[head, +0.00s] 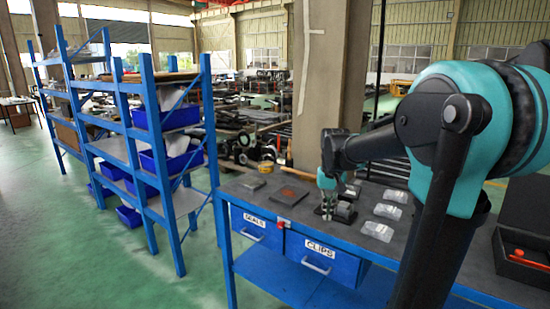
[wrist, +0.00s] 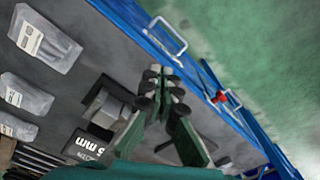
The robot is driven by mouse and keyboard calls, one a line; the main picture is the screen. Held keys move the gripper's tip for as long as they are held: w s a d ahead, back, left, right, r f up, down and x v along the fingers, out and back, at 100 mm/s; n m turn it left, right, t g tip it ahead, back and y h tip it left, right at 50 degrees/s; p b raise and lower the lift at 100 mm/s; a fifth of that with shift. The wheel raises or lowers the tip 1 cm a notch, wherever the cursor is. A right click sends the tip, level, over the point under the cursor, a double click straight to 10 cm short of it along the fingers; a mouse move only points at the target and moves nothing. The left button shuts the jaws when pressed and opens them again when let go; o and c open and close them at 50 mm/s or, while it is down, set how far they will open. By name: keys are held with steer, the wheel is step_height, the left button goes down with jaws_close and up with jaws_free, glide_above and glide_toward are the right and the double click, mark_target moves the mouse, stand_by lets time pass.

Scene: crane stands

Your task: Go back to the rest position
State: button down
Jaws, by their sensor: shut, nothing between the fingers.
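My gripper (head: 328,212) is shut and empty, pointing down low over the dark top of the blue workbench (head: 445,262). In the wrist view its fingertips (wrist: 163,82) are together, near the bench's front edge. A dark grey metal block (head: 345,212) stands right beside the fingers. It also shows in the wrist view (wrist: 108,106), left of the fingers. I cannot tell whether the fingers touch it. My arm reaches in from the right.
Several clear bags (head: 387,211) lie on the bench right of the gripper. Drawers marked SEALS (head: 256,225) and CLIPS (head: 322,262) hang under the front edge. Blue shelving (head: 150,110) stands left, with open green floor before it.

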steer(key=s+d+f+n+t, duration=0.1)
steer(key=s+d+f+t, duration=0.1)
steer(key=s+f, duration=1.3)
steer(key=s+t, duration=0.1)
steer(key=s, duration=0.2)
steer(key=shift+t, duration=0.3)
